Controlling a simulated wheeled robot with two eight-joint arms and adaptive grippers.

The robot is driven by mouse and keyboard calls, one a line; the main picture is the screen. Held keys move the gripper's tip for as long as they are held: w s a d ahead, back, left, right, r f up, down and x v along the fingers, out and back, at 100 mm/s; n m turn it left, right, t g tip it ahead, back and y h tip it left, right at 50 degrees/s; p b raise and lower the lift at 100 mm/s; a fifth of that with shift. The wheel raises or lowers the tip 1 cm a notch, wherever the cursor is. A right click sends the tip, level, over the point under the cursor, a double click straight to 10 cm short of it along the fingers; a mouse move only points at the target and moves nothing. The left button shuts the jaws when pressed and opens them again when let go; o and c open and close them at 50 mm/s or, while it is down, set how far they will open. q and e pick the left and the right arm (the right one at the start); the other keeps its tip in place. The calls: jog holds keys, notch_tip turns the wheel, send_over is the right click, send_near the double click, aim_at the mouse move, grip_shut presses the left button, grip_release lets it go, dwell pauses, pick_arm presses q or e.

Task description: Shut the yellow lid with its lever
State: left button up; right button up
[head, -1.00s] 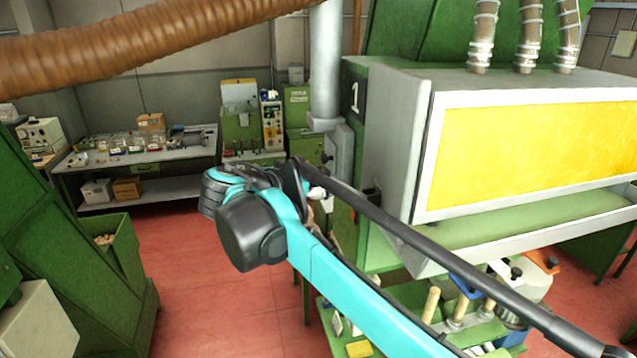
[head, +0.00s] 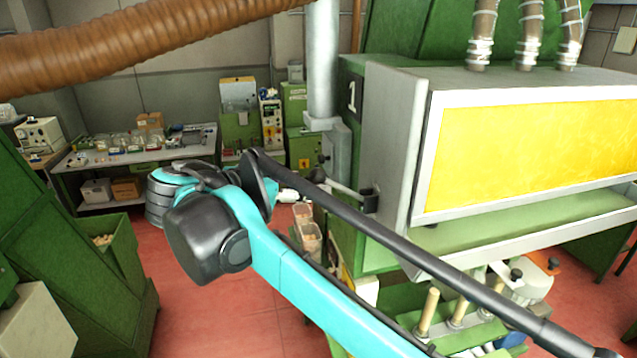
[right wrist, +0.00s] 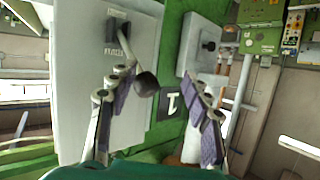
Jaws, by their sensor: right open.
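The yellow lid (head: 535,155) is a yellow panel in a pale frame on the front of the grey machine housing. Its lever (head: 345,188) is a grey rod from a dark bracket on the housing's left side, ending in a black knob. In the right wrist view the lever's knob (right wrist: 145,83) shows close to the left finger, on its inner side; I see no clear grip on it. My right gripper (right wrist: 163,88) is open, its padded fingers spread on either side. In the head view my right arm largely hides the gripper. My left gripper is out of view.
A brown hose (head: 150,45) crosses above. A green bin (head: 115,250) stands left. Red floor (head: 190,240) is open between.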

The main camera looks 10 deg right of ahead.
jog(key=s+v, duration=0.1)
jog(key=v, duration=0.6)
jog(key=s+d+f+n+g+y+b, duration=0.15)
jog(key=d+f+b, duration=0.35)
jog(key=f, duration=0.7)
jog(key=s+d+f+n+y+b, duration=0.2)
jog(key=f+b, duration=0.5)
jog(key=f, duration=0.4)
jog(key=s+d+f+n+g+y+b, duration=0.15)
jog(key=d+f+b, duration=0.25)
jog(key=f+b, duration=0.55)
pick_arm(q)
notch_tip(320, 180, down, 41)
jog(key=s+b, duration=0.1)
jog(key=b, duration=1.9)
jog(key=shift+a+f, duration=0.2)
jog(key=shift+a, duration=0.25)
pick_arm(e)
jog(key=s+f+n+y, duration=0.2)
jog(key=s+f, duration=0.1)
jog(key=f, duration=1.1)
jog(key=s+d+f+n+t+y, duration=0.1)
jog(key=s+f, duration=0.3)
jog(key=f, duration=1.1)
jog(key=s+f+n+y, duration=0.3)
jog(key=s+f, duration=0.1)
jog(key=f, duration=1.1)
jog(key=shift+d+t, duration=0.3)
